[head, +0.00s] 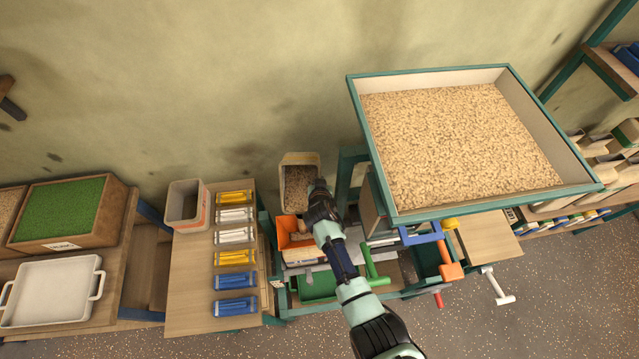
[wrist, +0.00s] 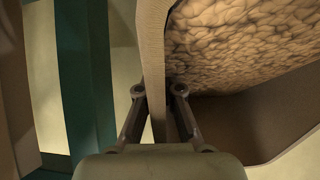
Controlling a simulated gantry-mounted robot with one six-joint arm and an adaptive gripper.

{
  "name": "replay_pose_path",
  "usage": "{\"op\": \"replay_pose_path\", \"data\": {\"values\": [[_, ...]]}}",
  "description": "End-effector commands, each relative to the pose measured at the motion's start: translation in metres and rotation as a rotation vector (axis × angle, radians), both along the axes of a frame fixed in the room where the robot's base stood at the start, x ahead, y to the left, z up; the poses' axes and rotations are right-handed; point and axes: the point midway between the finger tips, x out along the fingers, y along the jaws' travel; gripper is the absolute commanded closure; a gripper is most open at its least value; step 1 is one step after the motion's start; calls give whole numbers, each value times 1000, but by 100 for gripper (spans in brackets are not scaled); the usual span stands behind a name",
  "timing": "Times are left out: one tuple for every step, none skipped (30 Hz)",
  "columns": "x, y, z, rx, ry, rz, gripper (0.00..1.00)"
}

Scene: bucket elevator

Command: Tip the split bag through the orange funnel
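The split bag (head: 297,186) is a cream, open-topped, box-like bag with tan pellets in it, in the middle of the head view. Its wall (wrist: 152,50) and pellets (wrist: 245,45) fill much of the wrist view; part of its inside is bare. The orange funnel (head: 284,226) is just in front of and below the bag, partly hidden by my arm. My gripper (head: 319,186) is at the bag's right side. In the wrist view my gripper (wrist: 159,92) has one finger on each side of the wall, apparently closed on it.
A large pellet hopper (head: 450,212) stands close on the right. A wooden bench (head: 190,300) with blue, white and yellow packets and a grey bin (head: 187,203) is on the left. A green tray (head: 316,290) and several coloured handles lie around my arm.

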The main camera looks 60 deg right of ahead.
Motion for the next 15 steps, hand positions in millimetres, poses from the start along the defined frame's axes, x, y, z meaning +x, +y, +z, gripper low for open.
{"op": "replay_pose_path", "data": {"values": [[1, 0, 3, -13, -14, 2, 100], [1, 1, 4, -20, -18, 2, 100], [1, 1, 4, -27, -23, 2, 100], [1, 1, 4, -32, -25, 1, 100], [1, 1, 5, -37, -28, 1, 100], [1, 1, 6, -42, -32, 1, 100], [1, 1, 6, -47, -35, 1, 100], [1, 1, 7, -53, -39, 1, 100], [0, 1, 8, -59, -43, 1, 100], [0, 2, 8, -64, -46, 1, 100], [0, 2, 8, -68, -49, 1, 100], [0, 2, 9, -75, -53, 1, 100], [0, 3, 10, -81, -56, 2, 100], [-1, 3, 10, -85, -59, 2, 100], [-1, 3, 11, -92, -64, 1, 100]]}}
